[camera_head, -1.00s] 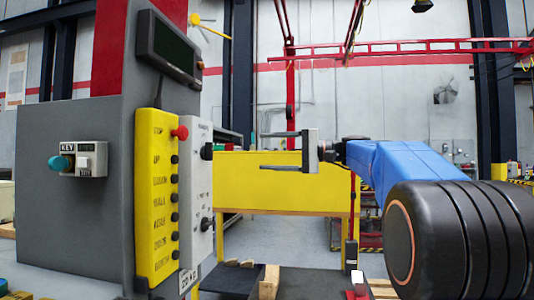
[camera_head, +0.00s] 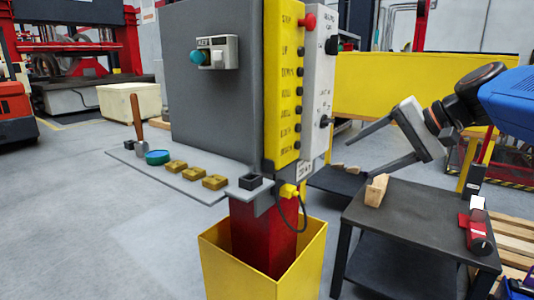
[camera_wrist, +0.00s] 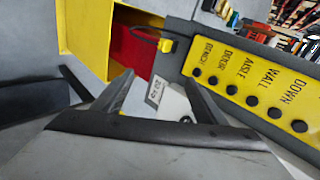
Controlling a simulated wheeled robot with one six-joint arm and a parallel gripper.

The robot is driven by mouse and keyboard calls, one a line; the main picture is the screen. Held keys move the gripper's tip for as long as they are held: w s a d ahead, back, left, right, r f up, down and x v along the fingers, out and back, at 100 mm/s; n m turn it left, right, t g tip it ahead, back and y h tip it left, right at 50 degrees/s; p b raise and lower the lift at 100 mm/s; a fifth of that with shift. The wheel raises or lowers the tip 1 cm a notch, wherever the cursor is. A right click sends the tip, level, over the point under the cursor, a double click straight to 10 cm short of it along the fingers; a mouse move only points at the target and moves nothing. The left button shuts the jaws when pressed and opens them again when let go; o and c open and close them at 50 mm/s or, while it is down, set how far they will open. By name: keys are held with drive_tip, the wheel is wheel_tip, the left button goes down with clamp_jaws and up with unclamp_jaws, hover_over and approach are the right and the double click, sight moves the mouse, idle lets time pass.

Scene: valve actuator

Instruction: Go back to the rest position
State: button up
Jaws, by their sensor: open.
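My gripper (camera_head: 357,160) is open and empty in the head view. It is right of the control box, with its two fingers pointing left and slightly down above the black table. The wrist view shows the spread fingers of my gripper (camera_wrist: 158,78) with nothing between them. The lower end of the yellow button panel (camera_wrist: 262,85) fills the right of that view. In the head view the panel (camera_head: 284,85) stands upright on the grey control box (camera_head: 210,110).
A grey shelf (camera_head: 190,187) under the box holds a teal disc (camera_head: 158,157), brass blocks (camera_head: 215,182) and a wooden-handled tool (camera_head: 138,115). The black table (camera_head: 420,217) bears a wooden block (camera_head: 376,190) and a red-black item (camera_head: 475,237). A yellow beam (camera_head: 420,83) stands behind.

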drive_tip(key=s+d+f+n+h, duration=0.2)
drive_tip(key=s+f+n+h, duration=0.1)
drive_tip(key=s+f, duration=0.7)
drive_tip(key=s+d+f+n+g+h, duration=0.1)
drive_tip(key=s+f+h, duration=0.4)
drive_tip(key=s+f, duration=0.5)
wheel_tip(320, 180, down, 6)
drive_tip(key=shift+s+d+f+n+g, duration=0.1)
drive_tip(key=shift+s+d+n+g, duration=0.25)
drive_tip(key=shift+d+n, duration=0.6)
